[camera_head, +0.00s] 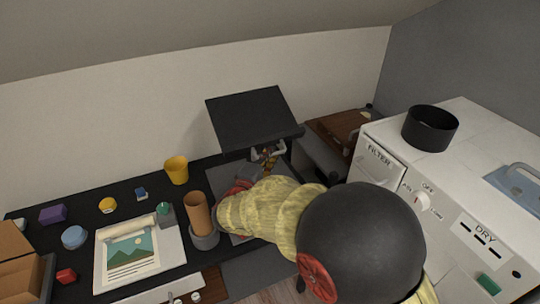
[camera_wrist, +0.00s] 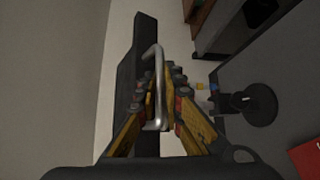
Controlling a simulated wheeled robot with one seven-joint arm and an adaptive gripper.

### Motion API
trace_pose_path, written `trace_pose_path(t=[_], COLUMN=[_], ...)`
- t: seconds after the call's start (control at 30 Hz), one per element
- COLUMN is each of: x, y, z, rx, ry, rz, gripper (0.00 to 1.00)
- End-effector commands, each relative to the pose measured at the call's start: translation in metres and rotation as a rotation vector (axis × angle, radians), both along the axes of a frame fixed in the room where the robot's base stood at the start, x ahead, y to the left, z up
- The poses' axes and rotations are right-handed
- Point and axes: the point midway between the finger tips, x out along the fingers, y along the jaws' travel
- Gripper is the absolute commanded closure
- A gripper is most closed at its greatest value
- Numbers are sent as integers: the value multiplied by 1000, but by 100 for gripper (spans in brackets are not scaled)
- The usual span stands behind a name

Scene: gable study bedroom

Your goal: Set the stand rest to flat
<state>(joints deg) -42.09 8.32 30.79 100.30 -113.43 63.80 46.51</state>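The stand rest is a dark, flat panel (camera_head: 250,118) standing raised and tilted above the back of the black desk. In the wrist view the panel (camera_wrist: 128,95) is seen nearly edge-on at left. A bent metal handle (camera_head: 282,150) sits at its lower front edge; it shows as a silver bar (camera_wrist: 158,80) in the wrist view. My gripper (camera_head: 267,160) is at this handle, below the panel. In the wrist view its two yellow fingers (camera_wrist: 160,95) lie close on both sides of the bar and appear shut on it. My arm hides part of the stand's base.
The black desk (camera_head: 95,205) holds a yellow cup (camera_head: 176,170), a brown cylinder (camera_head: 197,213), a picture sheet (camera_head: 132,258) and several small objects at left. A white machine (camera_head: 470,150) with a black pot (camera_head: 430,128) stands at right. A sloped ceiling hangs above.

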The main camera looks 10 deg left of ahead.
Motion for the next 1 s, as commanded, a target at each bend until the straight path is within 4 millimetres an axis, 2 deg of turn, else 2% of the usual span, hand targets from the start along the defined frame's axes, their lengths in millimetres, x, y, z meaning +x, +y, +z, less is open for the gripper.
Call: trace_pose_path(t=[0.13,0.8,1.0], x=[0,0,-1], y=[0,0,-1], z=[0,0,11], rx=[0,-1,-21], ry=[0,1,35], rz=[0,0,-2], gripper=[100,100,100])
